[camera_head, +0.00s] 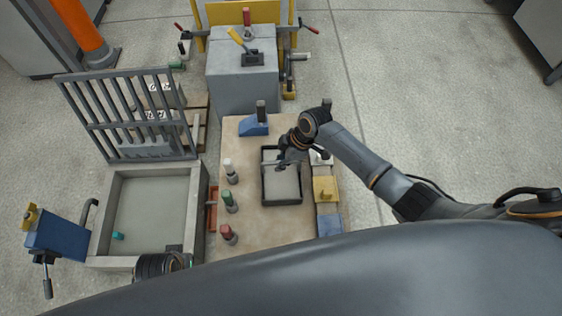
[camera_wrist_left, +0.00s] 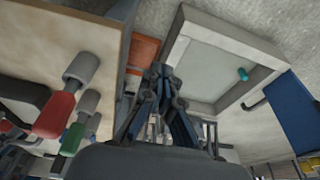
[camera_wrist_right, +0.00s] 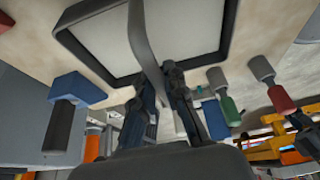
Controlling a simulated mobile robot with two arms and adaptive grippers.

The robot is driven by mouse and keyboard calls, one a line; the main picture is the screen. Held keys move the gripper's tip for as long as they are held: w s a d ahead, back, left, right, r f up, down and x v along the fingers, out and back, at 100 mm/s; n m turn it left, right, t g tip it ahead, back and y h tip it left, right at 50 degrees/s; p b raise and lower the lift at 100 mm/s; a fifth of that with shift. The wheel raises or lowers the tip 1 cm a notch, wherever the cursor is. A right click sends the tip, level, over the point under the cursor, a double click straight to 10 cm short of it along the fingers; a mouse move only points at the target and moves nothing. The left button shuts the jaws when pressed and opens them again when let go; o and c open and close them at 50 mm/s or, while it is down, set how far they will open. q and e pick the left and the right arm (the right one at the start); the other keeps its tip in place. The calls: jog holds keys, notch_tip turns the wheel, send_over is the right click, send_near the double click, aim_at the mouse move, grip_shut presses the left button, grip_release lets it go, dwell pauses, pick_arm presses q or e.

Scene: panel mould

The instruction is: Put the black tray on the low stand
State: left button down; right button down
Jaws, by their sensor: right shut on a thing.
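The black tray (camera_head: 284,188) has a dark rim and a pale grey floor and is over the right part of the tan table. In the right wrist view the tray (camera_wrist_right: 105,42) has a grey strap-like handle (camera_wrist_right: 143,30) arching over it. My right gripper (camera_head: 283,163) is shut on this handle, and its fingers also show in the right wrist view (camera_wrist_right: 158,78). I cannot tell whether the tray touches the table. My left gripper (camera_wrist_left: 160,72) looks shut and empty, left of the table. I cannot make out for certain which thing is the low stand.
The tan table (camera_head: 240,210) holds several bottle-like tools on its left and a blue block (camera_head: 253,126) at the back. A yellow block (camera_head: 325,188) is right of the tray. A framed mould (camera_head: 150,205) with a raised grid (camera_head: 125,115) stands left. Right floor is clear.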

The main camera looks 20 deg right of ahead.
jog(key=shift+w, duration=0.1)
jog(key=c, duration=1.4)
grip_release()
pick_arm(q)
jog(key=shift+w+r, duration=0.1)
jog(key=shift+r, duration=0.2)
pick_arm(e)
jog(key=shift+f, duration=0.1)
